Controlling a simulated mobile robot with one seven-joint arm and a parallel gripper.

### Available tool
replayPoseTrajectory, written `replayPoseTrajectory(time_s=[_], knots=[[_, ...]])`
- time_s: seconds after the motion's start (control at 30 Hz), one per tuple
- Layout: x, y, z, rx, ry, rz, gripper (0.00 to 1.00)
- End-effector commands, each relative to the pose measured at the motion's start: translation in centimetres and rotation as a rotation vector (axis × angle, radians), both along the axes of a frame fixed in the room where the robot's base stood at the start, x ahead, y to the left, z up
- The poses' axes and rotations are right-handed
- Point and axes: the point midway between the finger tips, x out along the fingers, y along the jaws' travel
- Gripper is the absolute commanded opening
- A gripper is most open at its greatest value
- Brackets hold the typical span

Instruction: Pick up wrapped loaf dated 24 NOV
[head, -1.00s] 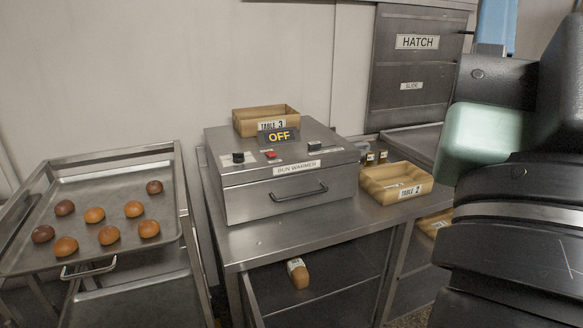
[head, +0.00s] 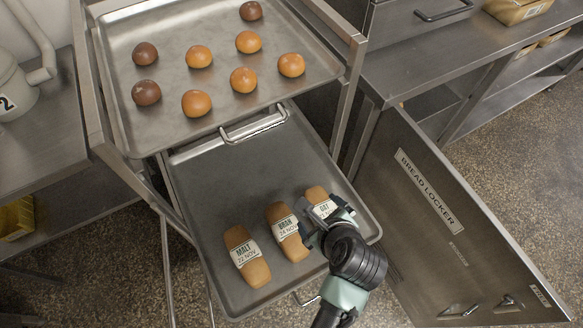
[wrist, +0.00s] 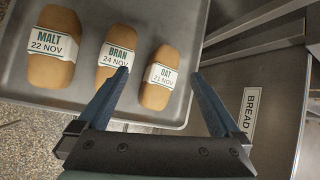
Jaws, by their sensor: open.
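The BRAN loaf dated 24 NOV (head: 288,236) lies in the middle of three wrapped loaves on the lower tray (head: 215,180). It also shows in the wrist view (wrist: 122,37), with its label facing up. The MALT loaf dated 22 NOV (head: 245,256) is to its left, and the OAT loaf (wrist: 160,76), dated 21 NOV, to its right. My gripper (head: 322,228) is open and empty over the right end of the row. In the wrist view the fingers (wrist: 163,74) frame the OAT loaf, and the left fingertip overlaps the BRAN label. The gripper partly hides the OAT loaf in the head view.
An upper tray (head: 125,100) of several buns sits above the back of the lower tray. The open bread locker door (head: 440,215) stands close on the right. The back of the lower tray is bare. Steel counters flank the rack.

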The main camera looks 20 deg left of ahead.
Motion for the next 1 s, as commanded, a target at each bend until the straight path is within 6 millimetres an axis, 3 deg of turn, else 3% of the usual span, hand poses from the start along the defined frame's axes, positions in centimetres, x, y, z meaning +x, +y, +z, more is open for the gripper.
replayPoseTrajectory(time_s=[0.03,0.1,0.23,0.6,0.87,1.0], knots=[[-2.0,0.4,-2.4,0.053,0.095,-0.047,1.00],[-4.0,0.9,-4.2,0.106,0.189,-0.099,1.00],[-5.7,1.6,-6.2,0.154,0.278,-0.150,1.00],[-3.7,4.2,-11.5,0.157,0.285,-0.155,1.00],[-2.9,5.0,-13.0,0.157,0.283,-0.155,1.00],[-1.9,5.9,-14.7,0.157,0.283,-0.155,1.00]])
